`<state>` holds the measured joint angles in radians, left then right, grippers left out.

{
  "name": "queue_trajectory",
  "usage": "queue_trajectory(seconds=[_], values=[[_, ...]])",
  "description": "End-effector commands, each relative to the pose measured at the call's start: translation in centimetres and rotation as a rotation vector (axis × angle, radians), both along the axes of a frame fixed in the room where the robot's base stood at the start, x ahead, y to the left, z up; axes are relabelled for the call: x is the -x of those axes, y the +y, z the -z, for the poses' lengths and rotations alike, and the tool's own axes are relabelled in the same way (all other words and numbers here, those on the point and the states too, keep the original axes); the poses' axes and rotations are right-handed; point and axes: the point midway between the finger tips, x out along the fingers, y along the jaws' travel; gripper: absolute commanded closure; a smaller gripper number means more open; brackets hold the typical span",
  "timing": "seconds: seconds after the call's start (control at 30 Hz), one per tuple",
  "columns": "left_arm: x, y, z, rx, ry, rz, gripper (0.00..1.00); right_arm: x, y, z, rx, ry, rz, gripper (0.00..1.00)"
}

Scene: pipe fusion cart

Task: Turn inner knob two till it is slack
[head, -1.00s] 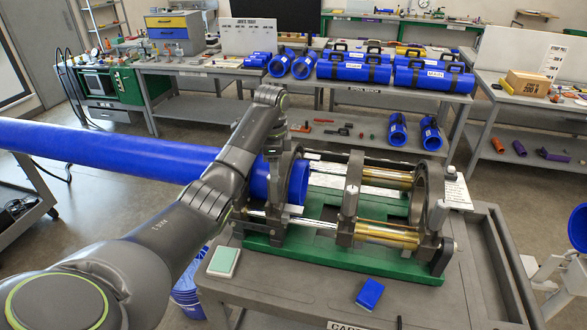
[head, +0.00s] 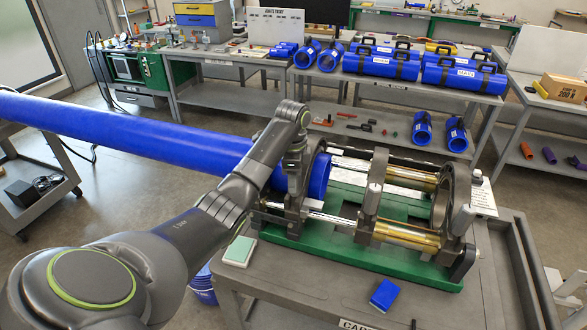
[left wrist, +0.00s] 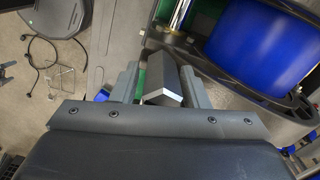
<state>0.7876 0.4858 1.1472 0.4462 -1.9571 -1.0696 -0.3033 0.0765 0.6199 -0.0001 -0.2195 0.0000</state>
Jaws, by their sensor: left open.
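The pipe fusion machine stands on the cart, with dark ring clamps on a green base (head: 340,262). A long blue pipe (head: 150,133) runs in from the left, its end sticking out of the left clamp. My left gripper (head: 294,200) is pointed down at the front of that clamp. In the left wrist view its open jaws (left wrist: 162,88) stand on either side of a dark grey knob (left wrist: 164,78); contact cannot be told. My arm hides this knob in the head view.
A pale green pad (head: 239,251) and a blue block (head: 384,295) lie on the cart top (head: 300,285) in front of the machine. Behind is a bench with blue pipe pieces (head: 378,64). The cart's front area is mostly free.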

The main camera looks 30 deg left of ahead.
Motion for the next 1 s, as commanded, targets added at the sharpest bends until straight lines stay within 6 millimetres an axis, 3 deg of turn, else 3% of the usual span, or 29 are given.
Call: queue_trajectory(seconds=[0.1,0.37,0.57,0.8,1.0], values=[[0.0,-0.1,0.0,0.001,0.000,0.001,0.59,1.3,0.0,0.0,0.000,0.020,0.004,0.02],[0.0,-0.1,-0.1,0.000,-0.001,0.001,0.93,-0.3,-0.4,0.0,0.004,-0.002,-0.002,0.02],[0.0,0.0,-0.2,0.000,-0.001,-0.019,0.93,-0.9,-0.4,-0.3,0.006,-0.011,-0.004,0.02],[-0.1,0.0,-0.2,0.000,-0.001,-0.220,0.93,-0.6,-0.4,-0.5,0.006,-0.007,-0.003,0.02],[-0.1,0.1,-0.2,-0.001,-0.002,-0.264,0.93,-0.3,-0.4,-0.5,0.005,-0.003,-0.003,0.02]])
